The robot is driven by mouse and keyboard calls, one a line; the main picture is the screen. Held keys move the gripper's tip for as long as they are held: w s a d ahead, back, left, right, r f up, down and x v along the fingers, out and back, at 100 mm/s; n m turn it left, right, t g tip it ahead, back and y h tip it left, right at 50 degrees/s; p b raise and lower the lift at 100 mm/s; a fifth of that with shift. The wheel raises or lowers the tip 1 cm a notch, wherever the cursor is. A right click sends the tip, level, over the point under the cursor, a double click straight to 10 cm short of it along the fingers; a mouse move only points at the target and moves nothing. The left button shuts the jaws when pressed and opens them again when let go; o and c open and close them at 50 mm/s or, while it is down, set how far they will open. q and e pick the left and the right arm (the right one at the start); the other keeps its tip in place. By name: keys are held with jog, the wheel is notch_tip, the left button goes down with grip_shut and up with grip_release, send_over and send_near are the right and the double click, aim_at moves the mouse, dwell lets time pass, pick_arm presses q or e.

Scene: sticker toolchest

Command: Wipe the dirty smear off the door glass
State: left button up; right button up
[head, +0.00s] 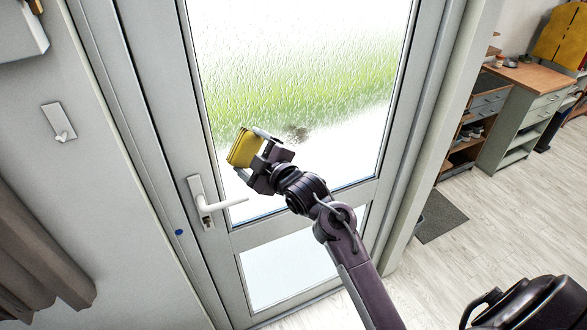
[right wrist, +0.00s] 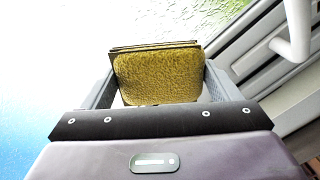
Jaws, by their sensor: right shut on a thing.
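The door glass (head: 300,60) is the tall textured pane in the grey door. A dark grey-brown smear (head: 298,133) shows on its lower middle. My right gripper (head: 256,150) is shut on a yellow sponge (head: 243,147), just left of and slightly below the smear in the head view. In the right wrist view the sponge (right wrist: 157,75) sits between the two fingers, its rough yellow face toward the camera. I cannot tell whether the sponge touches the glass. The smear is not seen in the right wrist view. My left gripper is not in view.
A white door handle (head: 218,204) sticks out just below the sponge, on the door's left frame; it also shows in the right wrist view (right wrist: 293,30). A hook (head: 60,122) is on the left wall. A workbench (head: 535,85) and a dark mat (head: 441,216) are at right.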

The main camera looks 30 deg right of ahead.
jog(key=s+d+f+m+t+h, duration=0.1)
jog(key=s+d+f+m+h, duration=0.25)
jog(key=d+f, duration=0.55)
pick_arm(q)
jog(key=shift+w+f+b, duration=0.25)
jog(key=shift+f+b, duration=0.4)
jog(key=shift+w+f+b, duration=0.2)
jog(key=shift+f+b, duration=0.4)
jog(key=shift+b, duration=0.05)
pick_arm(e)
jog(key=w+d+r, duration=0.1)
jog(key=w, duration=0.5)
jog(key=shift+d+h, duration=0.15)
jog(key=shift+h, duration=0.2)
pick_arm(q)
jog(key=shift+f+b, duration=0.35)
pick_arm(e)
jog(key=shift+w+n, duration=0.35)
jog(key=shift+w, duration=0.6)
jog(key=shift+d, duration=0.1)
